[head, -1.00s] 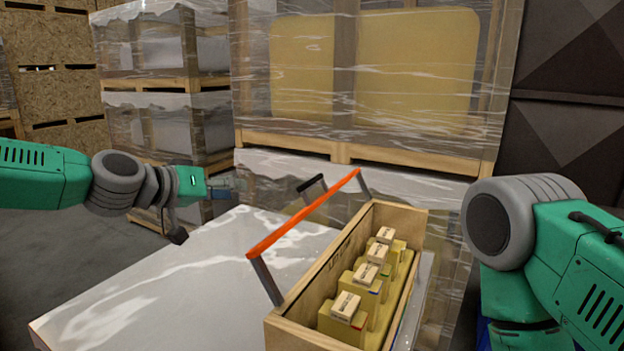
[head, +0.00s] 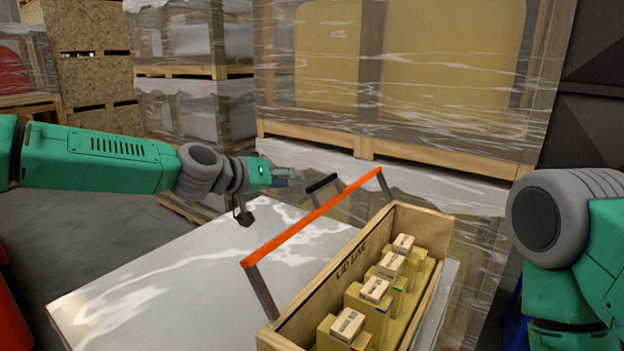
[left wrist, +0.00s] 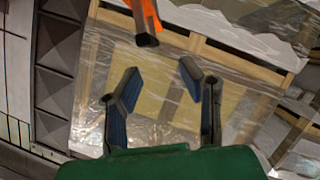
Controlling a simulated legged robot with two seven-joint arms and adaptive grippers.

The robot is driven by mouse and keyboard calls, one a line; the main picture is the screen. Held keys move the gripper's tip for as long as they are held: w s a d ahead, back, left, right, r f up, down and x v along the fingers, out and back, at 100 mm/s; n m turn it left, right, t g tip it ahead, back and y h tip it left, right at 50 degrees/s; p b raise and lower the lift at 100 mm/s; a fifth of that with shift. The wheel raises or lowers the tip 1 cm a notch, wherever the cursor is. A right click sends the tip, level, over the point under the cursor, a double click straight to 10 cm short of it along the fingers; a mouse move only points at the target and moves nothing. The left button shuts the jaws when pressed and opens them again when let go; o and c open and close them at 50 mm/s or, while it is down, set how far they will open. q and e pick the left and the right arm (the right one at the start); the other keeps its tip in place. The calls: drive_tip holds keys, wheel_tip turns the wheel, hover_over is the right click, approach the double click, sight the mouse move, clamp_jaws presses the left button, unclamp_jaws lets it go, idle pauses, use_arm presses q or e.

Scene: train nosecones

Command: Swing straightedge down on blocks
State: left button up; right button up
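The orange straightedge (head: 312,216) is a long bar on two dark end arms, raised along the left side of the wooden box (head: 290,330). Several yellow blocks (head: 362,306) with pale labelled tops stand in a row inside the box. A short black handle (head: 322,183) sticks out near the bar's far half. My left gripper (head: 284,178) is left of the bar's far end, apart from it. In the left wrist view its two fingers (left wrist: 158,88) are spread and empty, with an orange piece (left wrist: 145,15) beyond them. My right gripper is outside the frames; only its arm shows.
The box stands on a white table-like surface (head: 150,300), which is clear to the left. Film-wrapped pallets (head: 400,90) stand behind. My right arm is close to the box's right side.

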sight(322, 180)
use_arm(q)
drive_tip(key=w+d, duration=0.1)
drive_tip(key=d, duration=0.1)
drive_tip(key=w+d+f, duration=0.1)
drive_tip(key=w+d, duration=0.1)
drive_tip(key=d, duration=0.1)
drive_tip(key=w+d+f+p, duration=0.1)
drive_tip(key=d, duration=0.1)
drive_tip(key=shift+w+d, duration=0.2)
drive_tip(key=shift+d, duration=0.1)
drive_tip(key=shift+w+a+f, duration=0.15)
drive_tip(key=shift+w+a, duration=0.1)
drive_tip(key=shift+a, duration=0.95)
drive_tip(key=shift+c, duration=0.3)
drive_tip(key=shift+d, duration=0.15)
drive_tip(key=c, duration=0.7)
drive_tip(key=shift+s+d, duration=0.4)
drive_tip(key=shift+d, duration=0.2)
clamp_jaws()
use_arm(e)
drive_tip(key=shift+s+d+r, duration=0.25)
drive_tip(key=shift+d+r, duration=0.3)
drive_tip(key=shift+r, duration=0.05)
